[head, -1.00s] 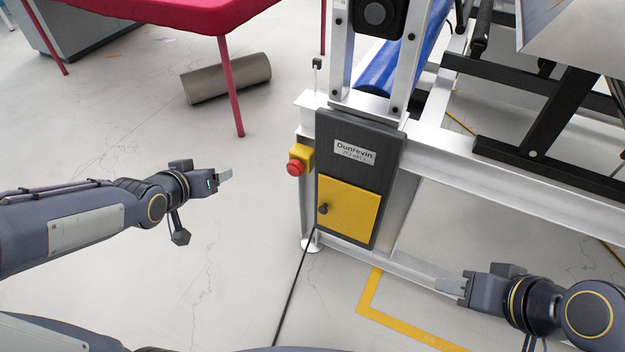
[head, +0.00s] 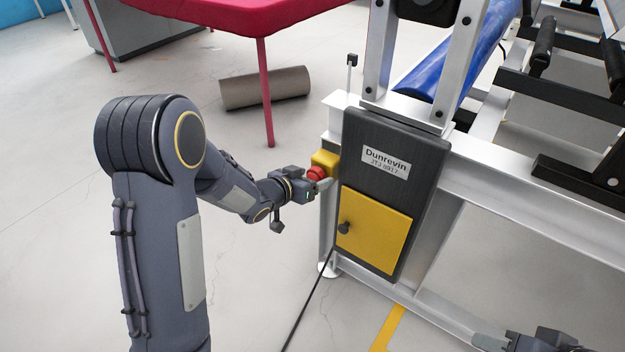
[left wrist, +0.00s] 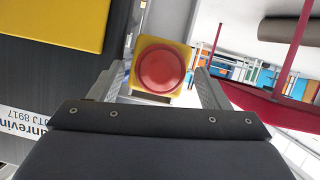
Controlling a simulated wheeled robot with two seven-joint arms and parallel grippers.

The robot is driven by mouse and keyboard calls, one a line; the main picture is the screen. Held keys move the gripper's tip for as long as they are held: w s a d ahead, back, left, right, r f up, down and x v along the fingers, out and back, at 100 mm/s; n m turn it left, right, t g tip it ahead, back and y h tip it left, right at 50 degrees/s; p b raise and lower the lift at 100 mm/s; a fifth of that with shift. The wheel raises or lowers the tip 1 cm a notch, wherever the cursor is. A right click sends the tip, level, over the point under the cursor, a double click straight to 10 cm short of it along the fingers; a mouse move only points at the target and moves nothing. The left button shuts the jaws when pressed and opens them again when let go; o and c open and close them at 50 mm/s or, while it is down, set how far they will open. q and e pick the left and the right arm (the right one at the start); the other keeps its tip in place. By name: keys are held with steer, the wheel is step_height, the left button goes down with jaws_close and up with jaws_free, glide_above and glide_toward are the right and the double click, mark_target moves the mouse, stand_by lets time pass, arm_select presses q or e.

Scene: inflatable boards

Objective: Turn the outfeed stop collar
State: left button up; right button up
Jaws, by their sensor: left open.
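The red round stop button (head: 317,173) sits on a yellow box (head: 325,159) at the left side of the dark machine panel. It also shows in the left wrist view (left wrist: 160,70), with its yellow housing (left wrist: 184,48) around it. My left gripper (head: 321,185) is open right at the button. In the left wrist view its two fingers (left wrist: 160,84) stand on either side of the red button, with no clear contact. In the head view the fingers partly cover the button. My right gripper (head: 486,342) shows only in part at the bottom edge; its jaw state is unclear.
The dark panel (head: 378,200) carries a yellow door (head: 373,232) with a black knob and a "Dunrevin" label. A silver frame with a blue roller (head: 455,60) stands behind. A red-topped table (head: 235,15) and a brown cylinder (head: 265,88) are at back left.

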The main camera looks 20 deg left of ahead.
arm_select(q)
steer(key=shift+w+d+f, duration=0.1)
steer(key=shift+w, duration=0.2)
steer(key=c, duration=1)
steer(key=shift+f+m+y+b, duration=0.15)
steer(key=shift+m+y+b, duration=0.2)
steer(key=shift+b, duration=0.6)
steer(key=m+b, duration=0.1)
steer(key=b, duration=0.1)
steer(key=y+b, duration=0.1)
steer(key=b, duration=0.1)
steer(key=shift+s+d+f+m+t, duration=0.1)
steer(key=shift+d+m+t, duration=0.1)
steer(key=shift+m+t, duration=0.15)
steer(key=shift+r+m+t+y+b, duration=0.25)
steer(key=shift+m+y+b, duration=0.4)
steer(key=shift+m+b, duration=0.35)
